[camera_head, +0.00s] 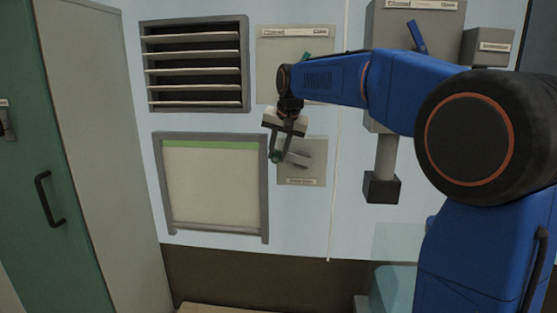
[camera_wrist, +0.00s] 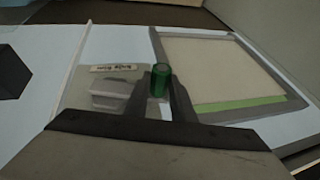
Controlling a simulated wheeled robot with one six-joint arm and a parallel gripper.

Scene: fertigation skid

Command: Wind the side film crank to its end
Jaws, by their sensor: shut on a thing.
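The side film crank sits on a grey plate (camera_head: 313,181) right of the framed side film panel (camera_head: 213,188). Its grey arm (camera_head: 298,160) points left from the hub, and its green knob (camera_head: 276,156) is at the left end. My gripper (camera_head: 279,155) is shut on the green knob. In the wrist view the green knob (camera_wrist: 160,80) stands between the dark fingers. The panel has a pale sheet with a green band along its top edge. The fingers partly hide the knob and crank arm.
A louvred vent (camera_head: 195,65) is above the panel. Another plate with a green handle (camera_head: 305,58) is partly behind my arm. A grey box with a blue lever (camera_head: 417,37) is at upper right, with a pipe ending in a dark block (camera_head: 382,187). A green cabinet door (camera_head: 45,200) stands left.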

